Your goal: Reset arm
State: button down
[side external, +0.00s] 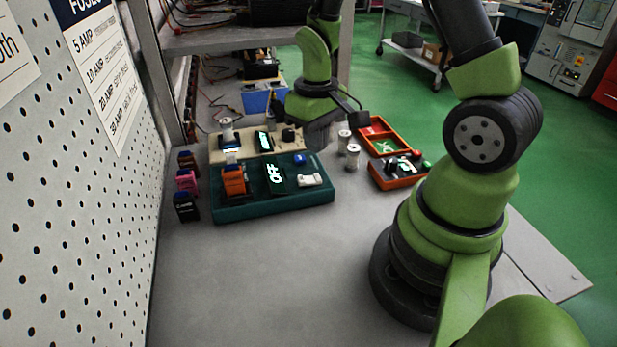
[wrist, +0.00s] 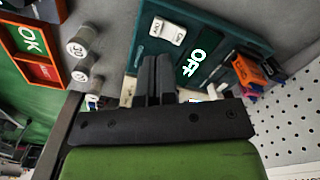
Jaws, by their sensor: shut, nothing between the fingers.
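My gripper (side external: 318,138) hangs over the bench just behind the teal box (side external: 275,208), beside the right end of the beige box (side external: 246,151). In the wrist view its two dark fingers (wrist: 158,76) are together with nothing between them. The teal box shows a glowing OFF display (side external: 275,176), a white rocker switch (side external: 310,180), a blue button (side external: 300,159) and an orange fuse block (side external: 234,181) standing in it. The beige box carries a lit display (side external: 264,141) and a pale cylinder (side external: 227,130); my gripper partly hides this box in the wrist view.
Loose brown, pink (side external: 187,181) and black blocks stand near the pegboard (side external: 75,190). The front bench is clear.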

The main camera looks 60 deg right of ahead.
jog(key=shift+r, duration=0.3)
jog(key=s+a+r+t+y, duration=0.1)
jog(key=s+a+r+t, duration=0.2)
jog(key=r, duration=0.6)
jog(key=s+a+r+m+t+y, duration=0.1)
jog(key=s+a+r+t, duration=0.3)
jog(key=s+a+r, duration=0.3)
notch_tip(320, 180, up, 3)
jog(key=shift+a+r, duration=0.1)
jog(key=shift+a, duration=0.45)
dwell(0.5)
